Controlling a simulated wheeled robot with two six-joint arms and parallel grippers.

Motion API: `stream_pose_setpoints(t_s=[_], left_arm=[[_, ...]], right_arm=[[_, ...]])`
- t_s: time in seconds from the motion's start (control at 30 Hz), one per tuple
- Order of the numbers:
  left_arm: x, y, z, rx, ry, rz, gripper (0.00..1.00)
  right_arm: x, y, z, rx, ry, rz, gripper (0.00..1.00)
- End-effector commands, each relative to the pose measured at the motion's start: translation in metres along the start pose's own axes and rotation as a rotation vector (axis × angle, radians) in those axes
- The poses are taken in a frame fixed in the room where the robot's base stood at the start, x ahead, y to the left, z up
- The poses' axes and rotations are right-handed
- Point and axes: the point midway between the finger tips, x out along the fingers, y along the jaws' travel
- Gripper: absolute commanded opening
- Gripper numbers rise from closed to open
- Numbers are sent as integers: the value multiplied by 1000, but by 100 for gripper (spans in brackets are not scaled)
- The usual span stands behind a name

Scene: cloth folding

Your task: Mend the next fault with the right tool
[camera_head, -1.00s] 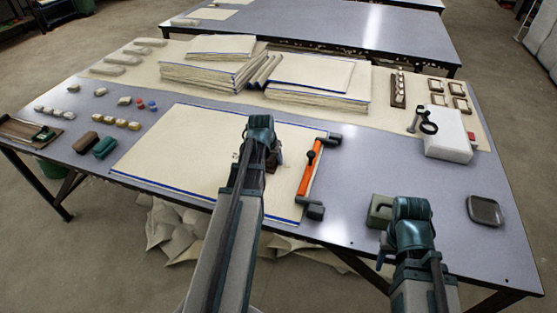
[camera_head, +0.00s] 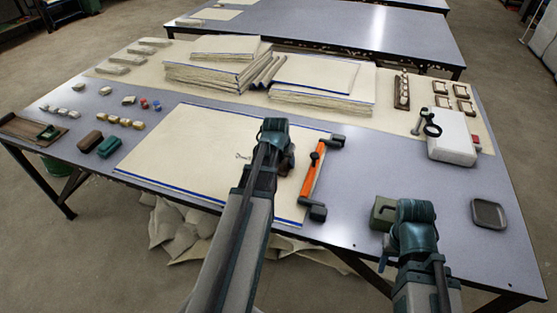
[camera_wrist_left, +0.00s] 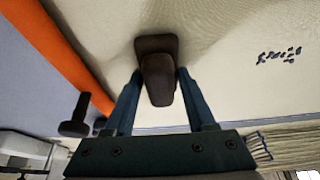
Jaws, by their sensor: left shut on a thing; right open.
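A cream cloth with blue edge lines (camera_head: 165,165) lies flat on the table. My left gripper (camera_wrist_left: 157,92) is shut on a dark brown block tool (camera_wrist_left: 156,45), over the cloth's right half. The tool also shows beside my left wrist in the head view (camera_head: 290,162); I cannot tell whether it touches the cloth. A cluster of small dark marks (camera_wrist_left: 278,55) is on the cloth, apart from the tool; a faint mark shows left of my arm in the head view (camera_head: 242,156). My right gripper (camera_head: 412,232) is over the table's front right; its fingertips are hidden.
An orange bar with black end clamps (camera_head: 312,175) lies along the cloth's right edge. A grey-green block (camera_head: 383,212) is beside my right wrist, with a dark tray (camera_head: 489,213) further right. Folded cloth stacks (camera_head: 212,75) stand behind. Small blocks (camera_head: 126,122) lie at left.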

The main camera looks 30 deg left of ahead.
Motion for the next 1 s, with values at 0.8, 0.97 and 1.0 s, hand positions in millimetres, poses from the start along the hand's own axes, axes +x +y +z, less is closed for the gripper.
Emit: stream_pose_setpoints(t_s=[0.8, 0.97, 1.0], left_arm=[[3, 43, 1, 0, 0, 1, 11], [3, 43, 2, -1, -1, 2, 11], [3, 43, 2, -1, -1, 2, 11]], right_arm=[[3, 0, 0, 0, 0, 0, 50], [3, 0, 0, 0, 0, 0, 50], [3, 0, 0, 0, 0, 0, 50]])
